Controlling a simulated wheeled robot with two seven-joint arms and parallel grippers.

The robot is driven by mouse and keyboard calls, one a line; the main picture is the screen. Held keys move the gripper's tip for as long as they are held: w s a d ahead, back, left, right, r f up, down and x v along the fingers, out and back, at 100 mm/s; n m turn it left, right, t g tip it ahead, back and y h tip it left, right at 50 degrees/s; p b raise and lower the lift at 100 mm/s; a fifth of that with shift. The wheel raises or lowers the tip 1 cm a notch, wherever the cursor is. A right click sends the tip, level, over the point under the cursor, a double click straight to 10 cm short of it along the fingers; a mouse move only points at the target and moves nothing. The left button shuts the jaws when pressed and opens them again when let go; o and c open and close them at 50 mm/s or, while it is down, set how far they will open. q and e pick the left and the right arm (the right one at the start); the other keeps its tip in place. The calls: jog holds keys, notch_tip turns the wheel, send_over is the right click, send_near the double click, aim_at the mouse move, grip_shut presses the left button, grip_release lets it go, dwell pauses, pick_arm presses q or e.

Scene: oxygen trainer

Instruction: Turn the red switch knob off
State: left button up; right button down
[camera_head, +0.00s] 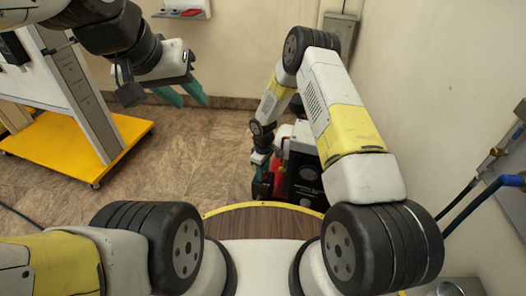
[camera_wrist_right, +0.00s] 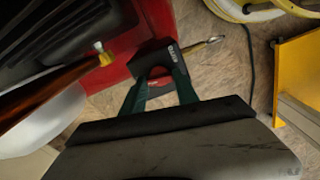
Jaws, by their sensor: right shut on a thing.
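My right gripper (camera_wrist_right: 160,88) has its green fingers on either side of a dark block with pale lettering (camera_wrist_right: 155,60) in the right wrist view. It is shut on this block. A small red part shows between the fingers, but I cannot tell whether it is the switch knob. In the head view the right gripper (camera_head: 260,160) is low beside a red and black machine (camera_head: 300,178), partly hidden by my arm. The machine's red side (camera_wrist_right: 105,65) lies close by in the wrist view. My left gripper (camera_head: 182,94) is open and empty at upper left.
A white board on a yellow wheeled base (camera_head: 62,145) stands at left. A white wall fixture with a red item (camera_head: 183,12) is at the back. A wall is close on the right, with a hose (camera_head: 470,205). The floor (camera_head: 190,150) between is mostly clear.

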jog(key=shift+n, duration=1.1)
jog(key=c, duration=0.9)
grip_release()
jog(key=shift+r, duration=0.1)
notch_tip(320, 180, up, 8)
jog(key=shift+f, duration=0.2)
jog(key=shift+r, duration=0.1)
